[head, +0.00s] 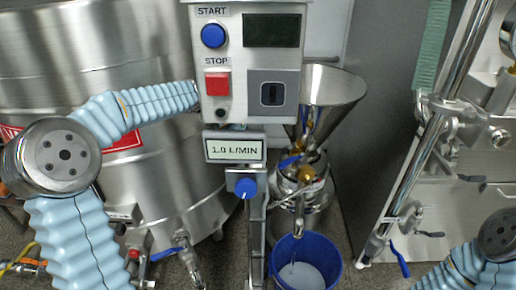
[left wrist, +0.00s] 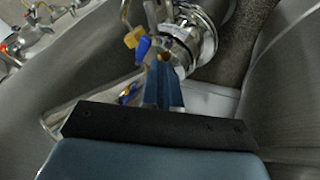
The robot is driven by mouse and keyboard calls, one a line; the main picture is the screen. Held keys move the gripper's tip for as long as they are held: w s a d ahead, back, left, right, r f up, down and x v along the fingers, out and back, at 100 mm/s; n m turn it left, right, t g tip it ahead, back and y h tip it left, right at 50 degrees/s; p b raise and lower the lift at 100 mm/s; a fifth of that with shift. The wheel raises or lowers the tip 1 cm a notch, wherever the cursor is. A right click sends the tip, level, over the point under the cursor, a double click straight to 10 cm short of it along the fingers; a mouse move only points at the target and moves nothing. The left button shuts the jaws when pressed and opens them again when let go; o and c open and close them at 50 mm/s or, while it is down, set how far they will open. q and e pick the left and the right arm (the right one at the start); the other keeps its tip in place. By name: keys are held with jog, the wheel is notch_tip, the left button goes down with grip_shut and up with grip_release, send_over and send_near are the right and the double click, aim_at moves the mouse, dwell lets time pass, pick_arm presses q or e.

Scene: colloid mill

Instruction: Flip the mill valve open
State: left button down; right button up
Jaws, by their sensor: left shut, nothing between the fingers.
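The mill (head: 297,185) stands behind the control post, with a steel funnel (head: 330,88) on top. A small blue part (head: 290,161), which looks like the valve handle, shows beside brass-coloured fittings below the funnel. In the left wrist view a blue handle (left wrist: 143,48) and a yellow part (left wrist: 134,36) sit by a round steel fitting. My left gripper (left wrist: 163,68) is shut and empty, its blue fingertips close to that handle; I cannot tell whether they touch. In the head view the control box hides it. My right gripper is out of view.
The control box (head: 248,60) with START and STOP buttons stands in front of the mill, a flow display (head: 234,150) and blue knob (head: 246,188) below. A blue bucket (head: 335,270) holding pale liquid stands under the spout. A large steel tank (head: 170,190) fills the left.

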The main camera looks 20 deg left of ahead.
aim_at(287, 163)
pick_arm(q)
jog(key=x, duration=0.8)
jog(key=shift+b, duration=0.35)
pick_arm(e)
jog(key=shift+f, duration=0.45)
pick_arm(q)
jog(key=shift+d, duration=0.1)
